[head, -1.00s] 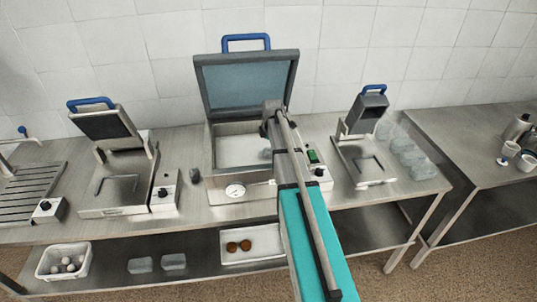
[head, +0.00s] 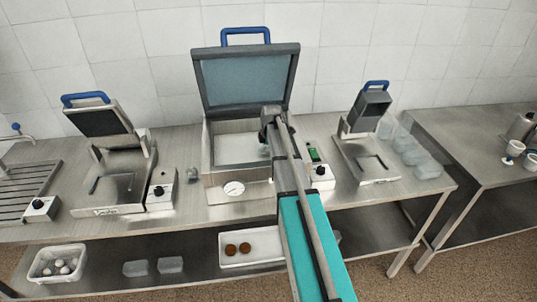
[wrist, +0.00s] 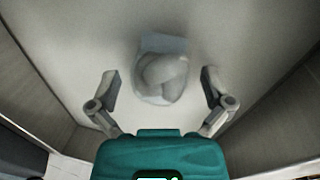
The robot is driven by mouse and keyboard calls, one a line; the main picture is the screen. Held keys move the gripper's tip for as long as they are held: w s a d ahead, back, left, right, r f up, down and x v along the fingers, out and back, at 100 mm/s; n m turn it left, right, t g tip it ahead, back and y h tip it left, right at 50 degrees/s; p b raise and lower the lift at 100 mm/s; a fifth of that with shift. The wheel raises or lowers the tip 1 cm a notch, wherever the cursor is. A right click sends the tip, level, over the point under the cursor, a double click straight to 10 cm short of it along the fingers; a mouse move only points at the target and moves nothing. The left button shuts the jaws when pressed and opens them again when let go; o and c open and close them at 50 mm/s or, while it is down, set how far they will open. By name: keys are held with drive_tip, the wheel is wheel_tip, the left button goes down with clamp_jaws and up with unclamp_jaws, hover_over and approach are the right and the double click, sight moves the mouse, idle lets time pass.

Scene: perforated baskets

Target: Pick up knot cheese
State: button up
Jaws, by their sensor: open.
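The knot cheese (wrist: 165,78) is a pale, twisted lump on the light floor of the open chamber in the wrist view. A flat bluish-grey piece (wrist: 163,43) shows at its far edge; I cannot tell what it is. My gripper (wrist: 160,84) is open, with one finger on each side of the cheese and visible gaps to both. In the head view my arm reaches into the middle machine (head: 238,190), whose lid (head: 245,82) stands raised. There the arm hides part of the chamber, and the cheese is not clearly seen.
Chamber walls (wrist: 285,105) flank my gripper. Smaller machines stand at left (head: 110,205) and right (head: 365,165) on the steel table. Clear containers (head: 412,157) sit at the right. On the lower shelf are a white basket (head: 58,277) of pale balls and a white tray (head: 262,254) with two brown rounds.

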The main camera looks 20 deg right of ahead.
idle(0.5)
drive_tip(key=c, duration=1.2)
